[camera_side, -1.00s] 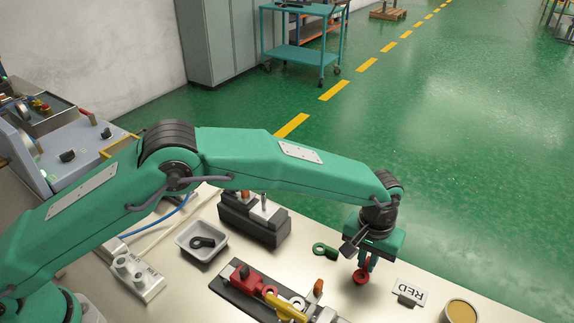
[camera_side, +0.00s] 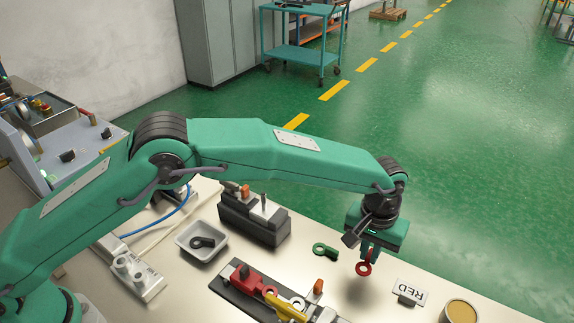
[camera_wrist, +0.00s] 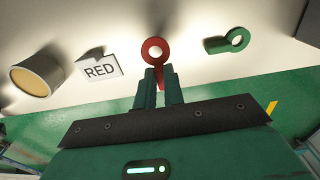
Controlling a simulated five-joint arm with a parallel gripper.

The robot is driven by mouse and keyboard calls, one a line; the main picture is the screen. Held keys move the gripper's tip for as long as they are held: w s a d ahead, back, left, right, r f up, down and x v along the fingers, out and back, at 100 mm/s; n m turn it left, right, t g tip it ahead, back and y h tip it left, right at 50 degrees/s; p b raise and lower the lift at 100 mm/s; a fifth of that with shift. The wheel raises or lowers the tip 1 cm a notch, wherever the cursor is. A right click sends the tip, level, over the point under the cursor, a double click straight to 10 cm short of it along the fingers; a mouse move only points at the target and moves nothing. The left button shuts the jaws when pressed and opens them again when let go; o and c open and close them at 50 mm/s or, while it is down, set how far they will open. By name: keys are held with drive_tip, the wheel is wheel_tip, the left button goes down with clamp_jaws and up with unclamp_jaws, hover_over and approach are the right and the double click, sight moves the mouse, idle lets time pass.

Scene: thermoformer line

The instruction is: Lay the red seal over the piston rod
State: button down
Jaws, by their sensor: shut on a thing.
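The red seal (camera_side: 364,269) is a flat ring with a short tab. My gripper (camera_side: 369,256) is shut on its tab, and the ring hangs clear of the bench with a shadow below it. In the wrist view the seal (camera_wrist: 156,51) sticks out beyond the closed fingertips (camera_wrist: 159,76), its hole open and empty. A thin upright pin (camera_side: 263,201) stands on a dark block (camera_side: 240,222) left of my gripper, behind the front fixture. It may be the piston rod; I cannot be sure.
A green seal (camera_side: 325,250) lies left of my gripper; a black one (camera_side: 203,243) lies in a grey tray (camera_side: 182,240). A fixture with red and yellow clamp parts (camera_side: 262,284) stands in front. The RED sign (camera_side: 411,292) and a round tan-topped container (camera_side: 461,311) stand right.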

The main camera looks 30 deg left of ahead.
drive_tip(key=shift+r, duration=1.05)
drive_tip(key=shift+w+a+r, duration=0.2)
drive_tip(key=shift+a+r, duration=0.15)
drive_tip(key=shift+a, duration=0.1)
drive_tip(key=a+r+m, duration=0.3)
drive_tip(key=a+r, duration=0.3)
drive_tip(key=a, duration=0.5)
drive_tip(key=a+r+m, duration=0.3)
drive_tip(key=a+r, duration=0.4)
drive_tip(key=a, duration=0.5)
drive_tip(key=shift+s+r, duration=0.2)
drive_tip(key=shift+s, duration=0.1)
drive_tip(key=shift+f, duration=0.15)
drive_tip(key=shift+f, duration=2.75)
drive_tip(key=shift+f, duration=2)
